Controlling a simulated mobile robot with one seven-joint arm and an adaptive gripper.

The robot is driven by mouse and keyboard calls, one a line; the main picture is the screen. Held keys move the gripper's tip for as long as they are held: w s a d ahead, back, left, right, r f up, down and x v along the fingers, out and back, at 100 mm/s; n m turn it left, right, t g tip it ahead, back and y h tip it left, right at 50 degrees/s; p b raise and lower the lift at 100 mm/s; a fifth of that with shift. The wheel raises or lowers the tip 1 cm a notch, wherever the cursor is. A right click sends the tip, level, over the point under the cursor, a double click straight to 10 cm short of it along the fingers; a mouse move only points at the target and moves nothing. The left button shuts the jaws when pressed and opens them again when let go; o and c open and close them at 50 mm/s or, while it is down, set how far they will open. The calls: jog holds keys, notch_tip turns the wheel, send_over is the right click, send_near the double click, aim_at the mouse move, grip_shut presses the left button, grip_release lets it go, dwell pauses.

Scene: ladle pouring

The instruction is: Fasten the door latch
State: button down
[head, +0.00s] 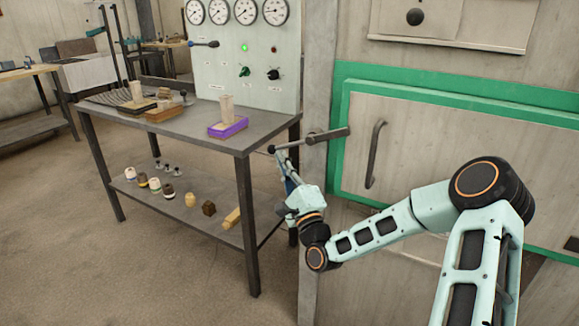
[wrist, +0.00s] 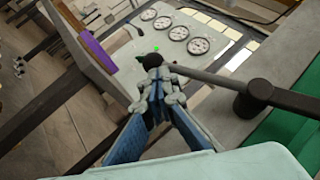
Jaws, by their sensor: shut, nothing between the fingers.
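The door (head: 430,150) is a pale panel edged by a green frame (head: 345,130), and it looks shut. The latch (head: 327,134) sits at the frame's left post. A dark bar points right from its pivot across the green edge, and a thin rod runs left to a dark knob (head: 271,149). In the wrist view the latch pivot (wrist: 252,97), the rod (wrist: 205,77) and the knob (wrist: 153,61) show clearly. My gripper (head: 276,158) is shut and empty. In the wrist view its fingertips (wrist: 157,74) are right by the knob; I cannot tell whether they touch.
A curved door handle (head: 375,155) stands right of the latch. A metal table (head: 185,125) stands close on the left, bearing a purple tray (head: 228,128) and wooden blocks. A gauge panel (head: 245,55) rises behind it. Open floor (head: 130,270) lies front left.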

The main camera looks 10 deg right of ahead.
aim_at(275, 146)
jog(key=shift+w+a+r+p, duration=0.2)
jog(key=shift+a+r, duration=0.1)
jog(key=shift+r, duration=0.3)
jog(key=shift+w+a+r+p, duration=0.15)
jog(key=shift+w+a+r, duration=0.15)
jog(key=shift+r, duration=0.25)
jog(key=shift+w+a+r+p, duration=0.15)
jog(key=shift+a+r, duration=0.2)
jog(key=shift+r, duration=0.25)
